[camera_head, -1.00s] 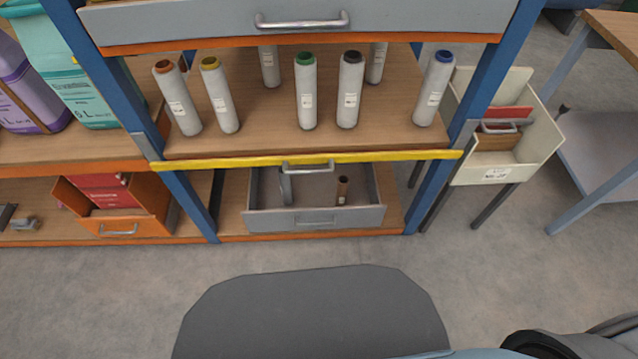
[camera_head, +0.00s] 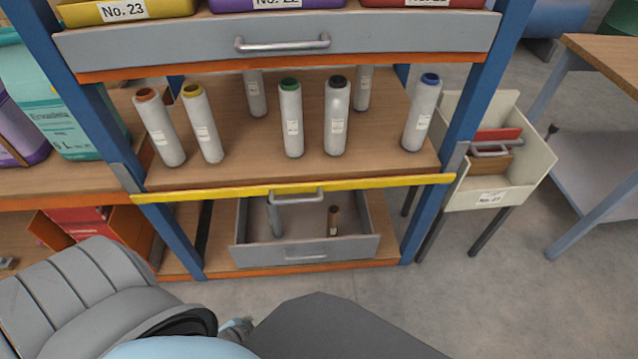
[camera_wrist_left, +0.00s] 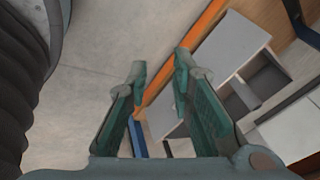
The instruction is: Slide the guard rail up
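The yellow guard rail (camera_head: 225,192) runs across the front edge of the wooden shelf in the head view, below the standing cylinders and between the two blue posts. A grey handle (camera_head: 297,196) sits at its middle. My left gripper (camera_wrist_left: 160,66) is open and empty in the left wrist view, with floor and an orange-edged rack beyond its fingers. It is apart from the rail; the rail cannot be made out in that view. In the head view my left arm fills the lower left, but its fingers are not seen. My right gripper is in neither view.
Several grey cylinders with coloured caps (camera_head: 291,118) stand on the shelf behind the rail. A grey drawer (camera_head: 305,252) stands open below, and another drawer (camera_head: 390,38) hangs above. A white bin (camera_head: 530,160) is at the right. Floor (camera_head: 470,300) is clear in front.

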